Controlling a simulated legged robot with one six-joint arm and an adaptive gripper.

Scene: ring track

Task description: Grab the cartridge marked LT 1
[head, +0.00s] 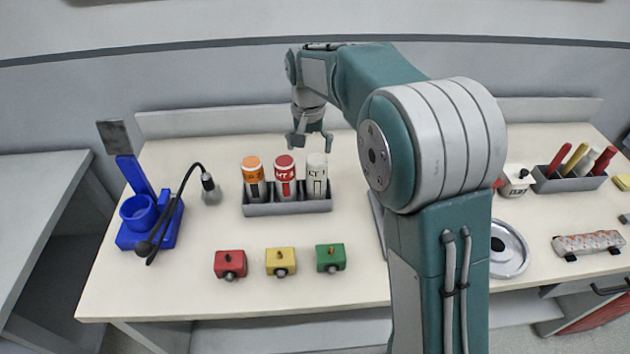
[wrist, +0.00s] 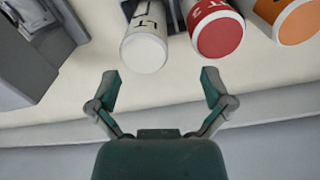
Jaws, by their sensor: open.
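A white cartridge (head: 316,176) with dark letters reading LT stands at the right end of a grey rack (head: 287,209). Its number is not clear. In the wrist view the white cartridge (wrist: 145,48) lies ahead of the fingers, near the gap between them. A red cartridge (head: 286,178) stands in the middle and an orange one (head: 253,178) at the left end. In the wrist view the red cartridge (wrist: 215,32) is right of the white one. My gripper (head: 309,141) is open and empty, above and behind the white cartridge; its fingers (wrist: 160,85) touch nothing.
A blue stand (head: 150,221) with a lamp-like cable is at the left. Red (head: 230,263), yellow (head: 281,261) and green (head: 330,257) blocks lie in front of the rack. A pen tray (head: 570,182) is at the right. The bench behind the rack is clear.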

